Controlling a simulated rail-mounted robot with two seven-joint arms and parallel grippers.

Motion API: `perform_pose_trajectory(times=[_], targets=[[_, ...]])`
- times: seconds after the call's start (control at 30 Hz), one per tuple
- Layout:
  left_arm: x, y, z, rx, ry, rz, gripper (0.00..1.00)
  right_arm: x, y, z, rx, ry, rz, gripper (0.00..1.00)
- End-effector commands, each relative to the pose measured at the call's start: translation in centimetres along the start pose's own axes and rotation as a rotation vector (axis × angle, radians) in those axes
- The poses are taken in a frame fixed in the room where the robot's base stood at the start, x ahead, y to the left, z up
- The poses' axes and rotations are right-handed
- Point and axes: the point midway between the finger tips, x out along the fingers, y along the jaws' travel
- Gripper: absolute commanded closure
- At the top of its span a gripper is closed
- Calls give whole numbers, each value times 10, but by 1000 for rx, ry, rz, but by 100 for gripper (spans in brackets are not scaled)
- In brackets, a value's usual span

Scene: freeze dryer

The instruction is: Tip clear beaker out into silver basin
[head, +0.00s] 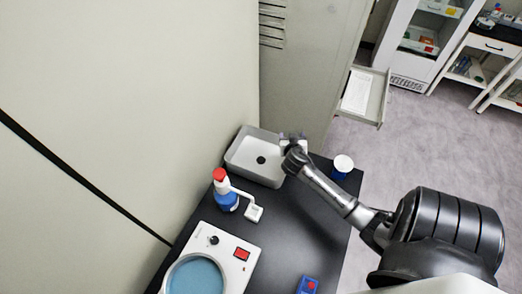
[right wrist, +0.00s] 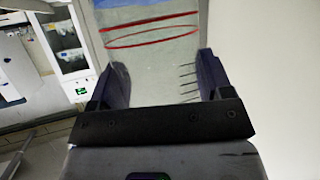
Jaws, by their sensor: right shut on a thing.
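The silver basin (head: 237,160), a rectangular sink with a dark drain, sits at the far end of the black table. My right gripper (head: 292,142) is at the basin's right rim, with its arm coming in from the right. In the right wrist view, my right gripper (right wrist: 162,80) is shut on the clear beaker (right wrist: 150,45), which lies between both fingers. The beaker is see-through, with red rings and a blue band at the top of the picture. In the head view the beaker is too small to make out clearly. My left gripper is not in view.
A blue-and-white cup (head: 343,164) stands right of my right gripper. A blue bottle with a red cap (head: 226,196) and a white device with a round blue plate (head: 195,275) stand nearer. A tall grey cabinet (head: 305,70) rises behind the basin. The table's middle is clear.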

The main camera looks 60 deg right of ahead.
Motion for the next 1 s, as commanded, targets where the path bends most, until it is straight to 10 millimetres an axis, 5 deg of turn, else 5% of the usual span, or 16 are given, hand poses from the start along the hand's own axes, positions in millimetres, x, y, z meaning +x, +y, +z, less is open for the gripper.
perform_pose_trajectory(times=[0.57, 1.0], targets=[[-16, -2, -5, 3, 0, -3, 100, 2, -29, -8, -263, -33, 108, 56], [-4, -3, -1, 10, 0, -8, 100, 12, -55, 7, -463, -62, 192, 56]])
